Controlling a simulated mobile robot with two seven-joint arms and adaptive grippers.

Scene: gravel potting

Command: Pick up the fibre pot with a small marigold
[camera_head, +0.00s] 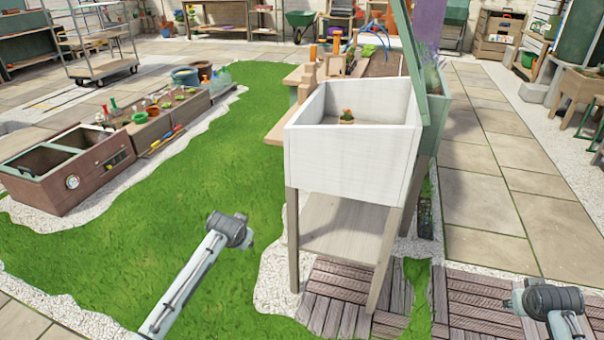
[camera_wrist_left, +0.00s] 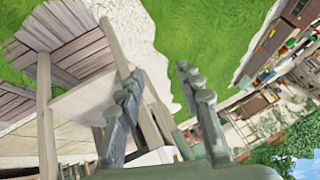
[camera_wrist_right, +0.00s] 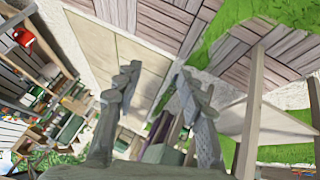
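My left gripper (camera_head: 243,237) is in front of and left of the planter, over the grass, well apart from the pot. In the left wrist view its two fingers (camera_wrist_left: 155,95) are spread with nothing between them. My right gripper (camera_head: 513,302) is at the lower right, over the paving. In the right wrist view its fingers (camera_wrist_right: 158,88) are spread and empty. Neither wrist view shows the pot.
The planter stands on wooden legs with a lower shelf (camera_head: 345,228). A green panel (camera_head: 408,55) and a green planter with lavender (camera_head: 436,105) adjoin its right side. A bench with tools is behind. Wooden deck tiles (camera_head: 335,300) lie beneath; grass is open at left.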

